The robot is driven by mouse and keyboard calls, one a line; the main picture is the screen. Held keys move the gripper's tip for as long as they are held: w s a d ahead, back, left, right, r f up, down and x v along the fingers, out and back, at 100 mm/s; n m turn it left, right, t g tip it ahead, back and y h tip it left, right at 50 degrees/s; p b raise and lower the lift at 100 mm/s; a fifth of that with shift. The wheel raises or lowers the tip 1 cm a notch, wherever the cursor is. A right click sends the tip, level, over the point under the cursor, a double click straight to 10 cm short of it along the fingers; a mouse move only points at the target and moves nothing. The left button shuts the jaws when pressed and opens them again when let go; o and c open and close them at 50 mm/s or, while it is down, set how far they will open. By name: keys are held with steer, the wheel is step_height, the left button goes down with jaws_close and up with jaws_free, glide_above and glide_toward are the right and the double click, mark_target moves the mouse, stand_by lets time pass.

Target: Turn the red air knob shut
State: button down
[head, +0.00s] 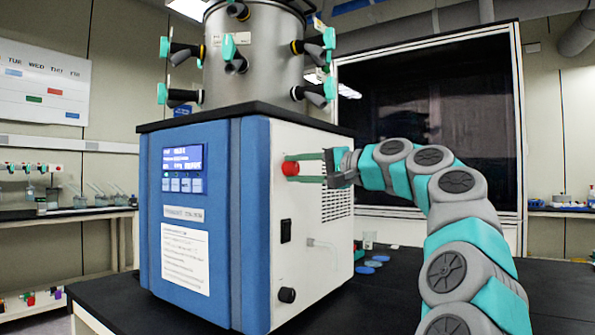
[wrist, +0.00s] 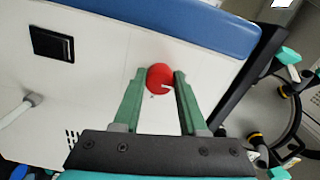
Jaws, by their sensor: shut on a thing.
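The red air knob (head: 290,168) sits on the white side panel of the blue freeze dryer (head: 260,220), near the panel's upper front. In the wrist view the round red knob (wrist: 160,77) lies between the tips of my two green fingers, with a small white mark on its face. My gripper (head: 300,168) reaches in from the right, its fingers level with the knob. In the wrist view my gripper (wrist: 158,82) is shut on the knob, one finger on each side. The knob's rear, at the panel, is hidden.
Below the knob on the same panel are a black switch (head: 286,231), a pale hose fitting (head: 322,243) and a black round knob (head: 287,295). A steel chamber (head: 256,60) with several valves stands on top. Blue caps (head: 366,269) lie on the black bench behind.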

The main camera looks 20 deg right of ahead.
steer(key=shift+f, duration=0.1)
stand_by(0.3)
steer(key=shift+c, duration=2.2)
jaws_free()
steer(key=v, duration=0.7)
steer(key=shift+s+d+b, duration=0.15)
steer(key=shift+s+b, duration=0.15)
steer(key=shift+s, duration=0.05)
